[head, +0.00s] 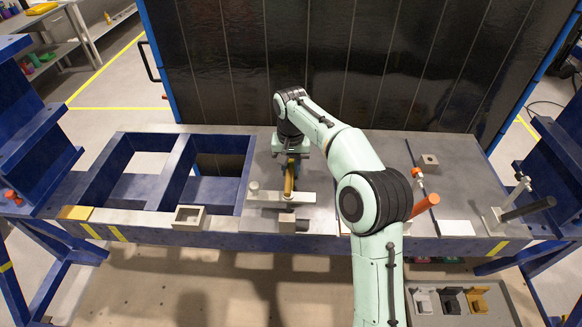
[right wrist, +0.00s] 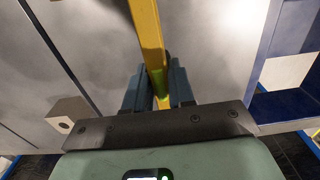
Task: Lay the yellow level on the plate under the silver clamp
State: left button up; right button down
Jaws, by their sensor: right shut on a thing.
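The yellow level (head: 289,182) is a narrow yellow bar, held in my right gripper (head: 291,160) over the grey plate (head: 325,190) of the table. In the right wrist view the level (right wrist: 149,35) runs up from between the two fingers (right wrist: 159,90), with a green patch near them. In the head view its near end is by a pale grey bar-like fixture (head: 270,199) with a short post. I cannot tell whether it touches the plate or the fixture. A silver clamp with a dark handle (head: 528,208) stands at the right. My left gripper is out of view.
An orange-handled clamp (head: 424,205) stands right of my arm. An open blue frame (head: 120,160) fills the table's left part. A small open box (head: 190,216) and a tan block (head: 75,213) lie at the front edge. A dark panel (head: 330,60) stands behind.

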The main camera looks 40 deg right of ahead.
aim_at(290, 166)
jog(key=shift+w, duration=0.1)
jog(key=shift+f, duration=0.2)
jog(key=c, duration=1)
grip_release()
jog(key=shift+o, duration=0.2)
jog(key=shift+r, duration=0.1)
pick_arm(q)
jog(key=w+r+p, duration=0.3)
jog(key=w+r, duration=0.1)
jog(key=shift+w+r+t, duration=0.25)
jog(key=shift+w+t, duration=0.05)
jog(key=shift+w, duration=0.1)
pick_arm(e)
notch_tip(290, 166, up, 12)
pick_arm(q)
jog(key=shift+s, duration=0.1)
pick_arm(e)
jog(key=shift+r, duration=0.1)
